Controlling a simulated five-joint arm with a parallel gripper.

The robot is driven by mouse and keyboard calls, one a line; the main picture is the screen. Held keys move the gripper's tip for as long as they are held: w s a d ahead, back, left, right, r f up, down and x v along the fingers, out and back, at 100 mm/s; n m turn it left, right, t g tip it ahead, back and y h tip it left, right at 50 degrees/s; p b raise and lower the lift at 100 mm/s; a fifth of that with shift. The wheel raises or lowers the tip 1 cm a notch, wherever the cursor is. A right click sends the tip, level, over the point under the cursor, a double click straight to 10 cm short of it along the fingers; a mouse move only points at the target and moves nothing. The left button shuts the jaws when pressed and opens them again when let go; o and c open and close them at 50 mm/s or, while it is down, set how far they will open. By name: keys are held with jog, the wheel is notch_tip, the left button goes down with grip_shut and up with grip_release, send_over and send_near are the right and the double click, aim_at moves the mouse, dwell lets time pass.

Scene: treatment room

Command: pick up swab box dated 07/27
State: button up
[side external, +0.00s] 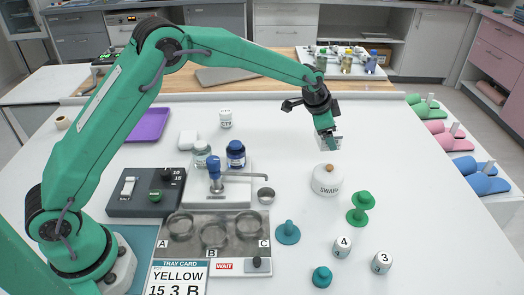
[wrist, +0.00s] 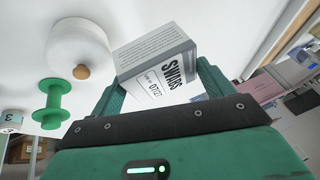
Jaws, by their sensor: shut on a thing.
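The swab box (wrist: 160,62) is a small grey and white carton with "SWABS" and a date reading 07/27 printed on it. It sits between the two green fingers of my gripper (wrist: 160,88), which is shut on it. In the side view the box (side external: 331,144) shows as a small pale block at the tip of my gripper (side external: 327,131), partly covered by the fingers. It is behind the round white swab jar (side external: 326,182). I cannot tell whether its underside touches the white table.
Numbered white pots (side external: 342,246) stand nearer the front. A metal tray (side external: 190,248), bottles (side external: 236,155) and a purple tray (side external: 150,124) lie to the left. Table right of the box is clear.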

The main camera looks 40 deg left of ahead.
jog(key=shift+s+d+r, duration=0.7)
jog(key=shift+s+d, duration=0.05)
jog(key=shift+d, duration=0.2)
jog(key=shift+s+d+r, duration=0.7)
jog(key=shift+s+d, duration=0.05)
jog(key=shift+d, duration=0.15)
